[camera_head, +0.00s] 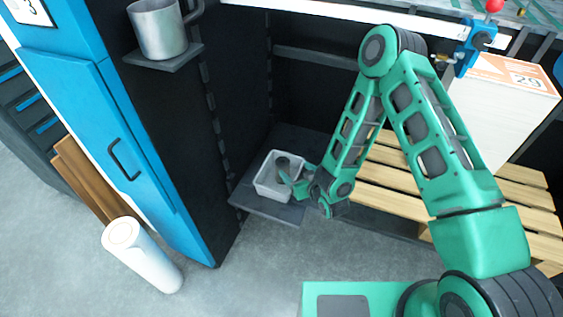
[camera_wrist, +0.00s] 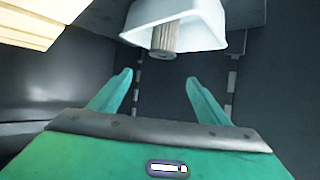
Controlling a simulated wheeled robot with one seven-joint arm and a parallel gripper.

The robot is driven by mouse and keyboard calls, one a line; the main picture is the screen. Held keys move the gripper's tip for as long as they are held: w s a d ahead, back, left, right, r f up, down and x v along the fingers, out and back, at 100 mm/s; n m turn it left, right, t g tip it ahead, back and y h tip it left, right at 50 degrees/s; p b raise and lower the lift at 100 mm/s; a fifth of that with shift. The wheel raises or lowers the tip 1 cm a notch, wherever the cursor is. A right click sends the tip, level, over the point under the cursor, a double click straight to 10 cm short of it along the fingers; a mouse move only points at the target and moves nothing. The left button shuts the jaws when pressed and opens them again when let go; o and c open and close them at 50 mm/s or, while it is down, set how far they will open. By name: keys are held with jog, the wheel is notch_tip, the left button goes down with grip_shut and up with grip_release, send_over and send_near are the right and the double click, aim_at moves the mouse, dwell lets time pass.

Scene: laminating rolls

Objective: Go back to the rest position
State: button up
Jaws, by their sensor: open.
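My gripper (camera_wrist: 158,78) is open in the wrist view, with its two green fingers apart and nothing between them. In the head view my gripper (camera_head: 291,183) is low, at the right side of a white bin (camera_head: 265,190). The white bin also shows in the wrist view (camera_wrist: 205,28), beyond the fingertips. A greyish, ribbed cylinder (camera_wrist: 164,38) is at the bin in the wrist view; a dark round thing shows inside the bin in the head view. Whether the fingers touch the bin is hard to tell.
The bin stands on a low dark shelf (camera_head: 262,208). A wooden pallet (camera_head: 390,190) with a white box (camera_head: 497,110) is to the right. A metal mug (camera_head: 158,30) sits on a small upper shelf. A white roll (camera_head: 140,252) stands by the blue cabinet (camera_head: 118,130).

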jog(key=w+d+r+m+g+h, duration=0.1)
jog(key=w+d+r+h, duration=0.1)
jog(key=d+r, duration=0.45)
jog(key=w+d+r+m+g+h, duration=0.1)
jog(key=w+d+r+h, duration=0.15)
jog(key=d, duration=0.65)
jog(key=s+d+r+m+g+h, duration=0.2)
jog(key=s+d+r, duration=0.4)
jog(key=d+r, duration=0.3)
jog(key=s+d+r+m+g+h, duration=0.25)
jog(key=s+d+r, duration=0.4)
jog(key=d, duration=0.55)
jog(key=s+r+m+g+y, duration=0.2)
jog(key=s+r, duration=0.3)
jog(key=s, duration=0.9)
jog(key=s+d+r+m+g+y, duration=0.1)
jog(key=s+r+m+g, duration=0.2)
jog(key=s, duration=1.1)
notch_tip(320, 180, up, 2)
jog(key=shift+r+y, duration=0.25)
jog(key=shift+y, duration=0.15)
